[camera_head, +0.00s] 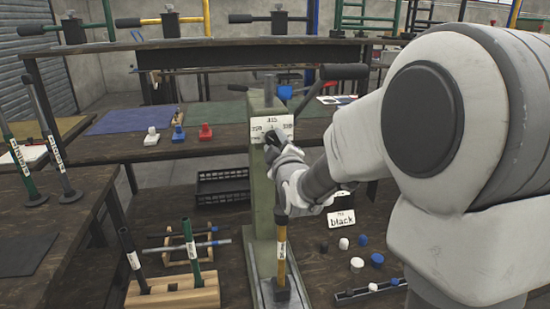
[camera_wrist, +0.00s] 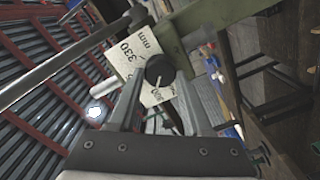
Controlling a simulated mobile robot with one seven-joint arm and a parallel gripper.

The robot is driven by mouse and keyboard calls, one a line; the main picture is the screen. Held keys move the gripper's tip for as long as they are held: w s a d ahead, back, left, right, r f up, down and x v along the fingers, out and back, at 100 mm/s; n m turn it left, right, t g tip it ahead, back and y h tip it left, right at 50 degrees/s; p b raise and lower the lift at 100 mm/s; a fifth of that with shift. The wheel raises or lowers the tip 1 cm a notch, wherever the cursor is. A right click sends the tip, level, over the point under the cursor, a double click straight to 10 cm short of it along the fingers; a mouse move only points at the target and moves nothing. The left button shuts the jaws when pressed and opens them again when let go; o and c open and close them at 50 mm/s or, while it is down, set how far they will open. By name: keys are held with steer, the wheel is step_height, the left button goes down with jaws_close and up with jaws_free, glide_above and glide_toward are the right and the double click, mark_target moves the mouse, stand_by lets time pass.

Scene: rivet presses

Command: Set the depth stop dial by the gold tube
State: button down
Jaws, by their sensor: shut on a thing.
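The dial plate (camera_head: 257,124) is a white card on the upper part of the green press column (camera_head: 262,205). It has printed numbers, one looking like 315 at the top. The wrist view shows the plate (camera_wrist: 141,52) with 330 and mm readable. The black depth stop dial (camera_wrist: 160,69) has a white pointer line. My gripper (camera_wrist: 160,88) has one finger on each side of the dial and is shut on it. In the head view my gripper (camera_head: 273,146) largely hides the dial. The gold tube (camera_head: 282,236) stands upright in front of the press, with a white label too small to read.
A wooden rack (camera_head: 175,293) at the lower left holds tubes. A sign reading black (camera_head: 341,220) stands at the right, near several loose black, white and blue caps (camera_head: 357,264). The press handle (camera_head: 344,72) sticks out above my forearm.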

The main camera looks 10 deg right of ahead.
steer(key=shift+n+b, duration=1.1)
steer(key=shift+n, duration=0.1)
steer(key=shift+c, duration=1.7)
jaws_free()
steer(key=shift+s+f, duration=0.1)
steer(key=shift+s, duration=0.1)
